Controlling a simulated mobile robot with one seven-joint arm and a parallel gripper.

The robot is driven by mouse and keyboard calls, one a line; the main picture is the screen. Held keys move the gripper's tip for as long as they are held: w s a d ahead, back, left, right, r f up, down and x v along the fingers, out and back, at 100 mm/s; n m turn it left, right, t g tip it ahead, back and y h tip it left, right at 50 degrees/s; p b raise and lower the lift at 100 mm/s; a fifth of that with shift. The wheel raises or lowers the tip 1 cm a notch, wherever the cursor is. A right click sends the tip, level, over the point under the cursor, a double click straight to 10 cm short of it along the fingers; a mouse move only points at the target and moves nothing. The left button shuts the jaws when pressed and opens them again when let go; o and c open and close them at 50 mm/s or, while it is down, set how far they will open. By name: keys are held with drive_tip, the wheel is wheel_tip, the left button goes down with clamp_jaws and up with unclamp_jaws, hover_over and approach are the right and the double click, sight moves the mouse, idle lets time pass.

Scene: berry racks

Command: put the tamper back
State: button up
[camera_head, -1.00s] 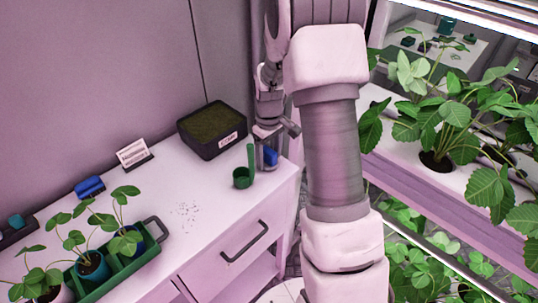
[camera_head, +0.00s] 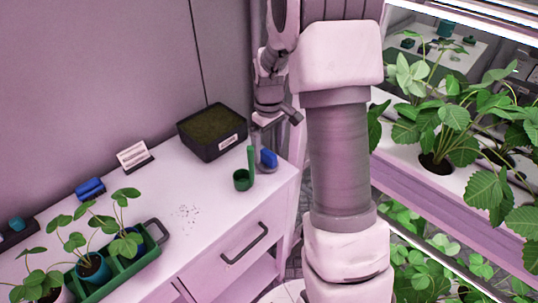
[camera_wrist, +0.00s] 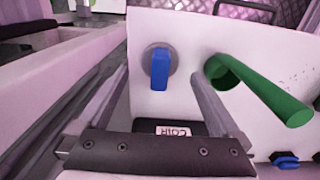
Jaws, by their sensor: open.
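The tamper, a blue block-like handle (camera_head: 268,158) on a round grey base, stands on the white bench near its right end. In the wrist view the tamper (camera_wrist: 160,70) appears between my fingers, further off than they are. My gripper (camera_head: 277,118) is open and empty, above and slightly behind the tamper, apart from it. A green scoop (camera_head: 243,180) with a long upright handle stands just left of the tamper; it also shows in the wrist view (camera_wrist: 265,92).
A dark tray of coir (camera_head: 213,134) stands at the back of the bench. A white card (camera_head: 134,156), a blue item (camera_head: 89,188) and a green planter carrier (camera_head: 112,277) are further left. The bench has a drawer handle (camera_head: 245,243). Leafy plant racks (camera_head: 438,161) stand right.

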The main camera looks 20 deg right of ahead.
sight(269, 153)
wheel_tip(269, 153, up, 7)
drive_tip(key=shift+r, duration=0.1)
drive_tip(key=s+a+r+m+t, duration=0.25)
drive_tip(key=s+a+r, duration=0.35)
drive_tip(key=s+r, duration=0.5)
drive_tip(key=s+a+r+m+t, duration=0.1)
drive_tip(key=s+a+m+t, duration=0.1)
drive_tip(key=s, duration=1)
drive_tip(key=shift+a+r+t, duration=0.4)
drive_tip(key=shift+a+t, duration=0.15)
drive_tip(key=shift+a, duration=0.35)
drive_tip(key=shift+s, duration=0.15)
